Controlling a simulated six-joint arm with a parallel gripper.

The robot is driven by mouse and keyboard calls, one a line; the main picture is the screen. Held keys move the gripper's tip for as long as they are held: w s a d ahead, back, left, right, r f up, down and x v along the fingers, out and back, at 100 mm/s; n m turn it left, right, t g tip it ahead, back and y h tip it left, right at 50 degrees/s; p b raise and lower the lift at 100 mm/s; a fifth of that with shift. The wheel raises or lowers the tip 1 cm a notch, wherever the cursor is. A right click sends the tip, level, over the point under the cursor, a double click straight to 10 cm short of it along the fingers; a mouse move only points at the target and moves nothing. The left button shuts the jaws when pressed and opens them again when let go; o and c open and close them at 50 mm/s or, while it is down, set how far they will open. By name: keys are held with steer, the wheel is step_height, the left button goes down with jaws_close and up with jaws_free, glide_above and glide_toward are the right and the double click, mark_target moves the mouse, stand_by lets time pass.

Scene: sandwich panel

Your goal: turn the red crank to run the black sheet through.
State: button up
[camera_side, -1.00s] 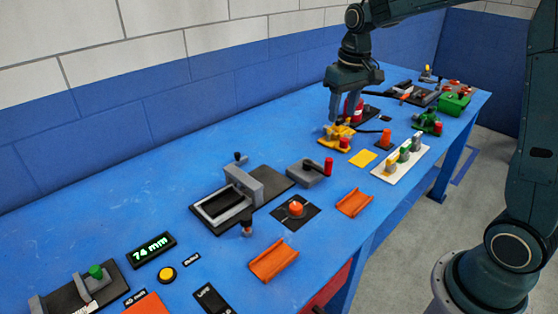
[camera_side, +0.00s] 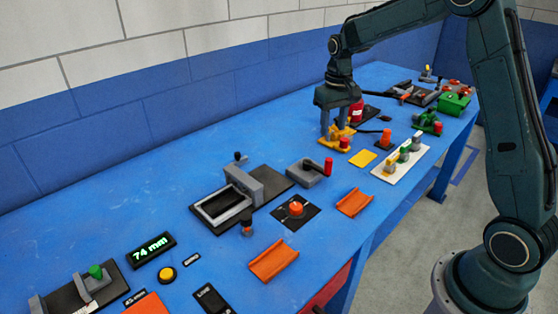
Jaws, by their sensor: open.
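A red crank handle (camera_side: 328,165) stands upright on a dark arm at the right end of a low grey block (camera_side: 304,173), in the middle of the table. I cannot tell for certain which dark piece is the black sheet. A black plate (camera_side: 272,178) lies under a grey bridge beside that block. My gripper (camera_side: 335,132) points down with its fingers apart, at a yellow device (camera_side: 328,143) farther along the table. A red knob (camera_side: 344,143) sits at that device's front right. The fingertips partly cover the device, and contact cannot be judged.
A red cylinder (camera_side: 357,110) stands just behind my gripper. An orange-topped part (camera_side: 385,138), a yellow pad (camera_side: 362,158) and a green device (camera_side: 428,122) are to its right. Orange trays (camera_side: 354,202) lie nearer. A display (camera_side: 151,249) reads 74 mm. The table's back left is clear.

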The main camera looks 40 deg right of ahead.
mark_target(329, 159)
step_height(329, 159, down, 13)
steer(key=shift+r, duration=0.15)
stand_by(0.4)
jaws_close()
